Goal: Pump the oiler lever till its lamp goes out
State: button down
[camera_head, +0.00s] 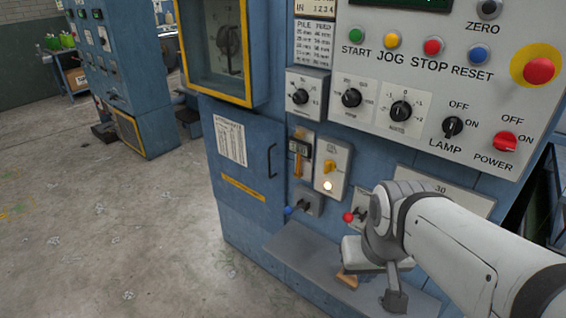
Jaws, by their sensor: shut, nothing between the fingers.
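The small oil panel (333,158) is on the blue machine's front, with a yellow switch on it. A lamp (327,185) at its lower edge glows pale, so it looks lit. An amber sight glass (300,157) is left of it. Below are two short levers, one with a blue knob (288,210) and one with a red knob (348,217); I cannot tell for certain which is the oiler's. My gripper (397,302) points down at lower right, shut and empty, below and right of both knobs and apart from them. My wrist hides part of the panel behind the red-knob lever.
A grey ledge (310,259) runs below the levers. A pale block (362,252) and a wooden-looking piece (347,280) lie on it near my gripper. A control panel (440,80) with buttons and knobs is above. The concrete floor (130,240) at left is open.

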aim_at(288, 210)
jog(key=z, duration=0.05)
jog(key=i, duration=1.1)
jog(key=z, duration=0.05)
